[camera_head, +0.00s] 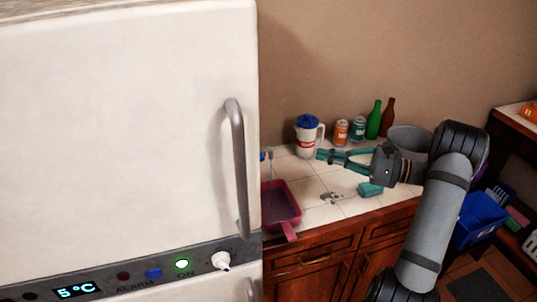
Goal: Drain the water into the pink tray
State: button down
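The pink tray (281,207) sits on the white tiled counter beside the fridge, partly hidden by the fridge edge. I see no water in it at this size. A white pitcher (307,143) with a blue lid and a handle on its right stands upright at the back of the counter. My gripper (322,156) reaches left from the arm, its teal fingers apart and their tips close to the pitcher's lower right side. I see nothing held between them. Whether the fingers touch the pitcher is unclear.
Cans (341,132), a green bottle (374,120) and a brown bottle (387,117) stand along the wall. A grey pot (408,139) is behind my arm. A teal item (370,190) and small items (331,197) lie on the counter. The fridge (120,130) blocks the left.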

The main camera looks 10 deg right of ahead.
jog(key=w+a+n+p, duration=0.4)
jog(key=a+p, duration=0.4)
jog(key=a, duration=0.4)
jog(key=shift+a+n, duration=0.3)
jog(key=shift+n, duration=0.4)
jog(key=shift+d, duration=0.1)
